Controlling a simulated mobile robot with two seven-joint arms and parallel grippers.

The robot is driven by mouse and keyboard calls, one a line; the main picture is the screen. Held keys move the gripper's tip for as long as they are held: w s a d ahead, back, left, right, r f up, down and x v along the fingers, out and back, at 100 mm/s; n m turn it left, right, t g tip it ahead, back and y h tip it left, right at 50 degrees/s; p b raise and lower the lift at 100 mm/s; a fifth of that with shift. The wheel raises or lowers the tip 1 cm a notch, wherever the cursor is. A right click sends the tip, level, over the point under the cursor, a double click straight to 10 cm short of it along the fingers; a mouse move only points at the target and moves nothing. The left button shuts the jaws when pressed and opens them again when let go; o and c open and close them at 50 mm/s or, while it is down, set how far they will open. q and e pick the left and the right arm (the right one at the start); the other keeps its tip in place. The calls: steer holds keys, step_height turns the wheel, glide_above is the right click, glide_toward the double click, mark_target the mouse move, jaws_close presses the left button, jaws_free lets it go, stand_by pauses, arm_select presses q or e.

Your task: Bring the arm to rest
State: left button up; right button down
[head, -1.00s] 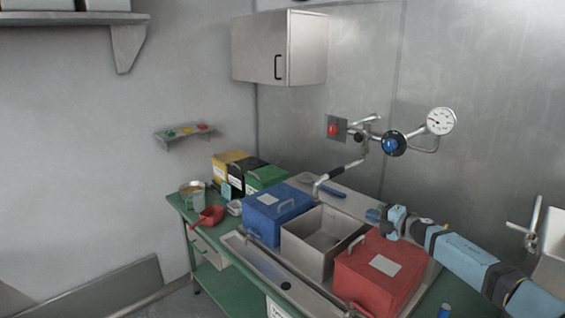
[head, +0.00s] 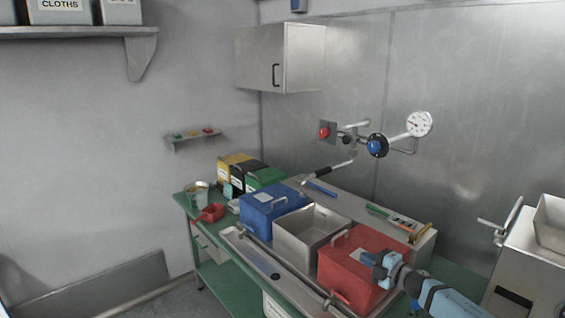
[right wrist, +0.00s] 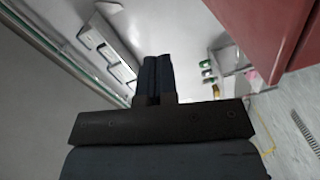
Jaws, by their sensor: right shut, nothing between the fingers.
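My right arm comes in from the lower right in the head view, with its gripper (head: 371,264) in front of the red bin (head: 345,262) at the bin's right side. I cannot tell whether it touches the bin. In the right wrist view the two dark fingers (right wrist: 158,80) lie side by side, shut with nothing between them. A red surface shows at the upper right of that view. My left gripper is not in view.
A blue bin (head: 262,213) and an open steel bin (head: 303,238) stand left of the red bin on the green bench. A pipe with a gauge (head: 419,124) juts from the wall behind. A steel machine (head: 530,262) stands at the right.

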steer(key=s+a+f+m+h, duration=0.1)
steer(key=s+a+f+m, duration=0.2)
steer(key=s+f, duration=0.3)
steer(key=s+a+f+m+t+h, duration=0.1)
steer(key=s+a+f+m, duration=0.3)
steer(key=s, duration=0.5)
steer(key=s+a+f+m+h, duration=0.1)
steer(key=s+a+f+m, duration=0.25)
steer(key=s, duration=0.35)
steer(key=s+d+f+m+g+h, duration=0.1)
steer(key=s+m, duration=0.4)
steer(key=s, duration=0.8)
steer(key=s+d+f+m+g+h, duration=0.2)
steer(key=s+d+f+m+h, duration=0.1)
steer(key=s, duration=1)
steer(key=shift+s+d+f+m+h, duration=0.4)
steer(key=shift+d+f+m, duration=0.2)
steer(key=shift+m, duration=0.35)
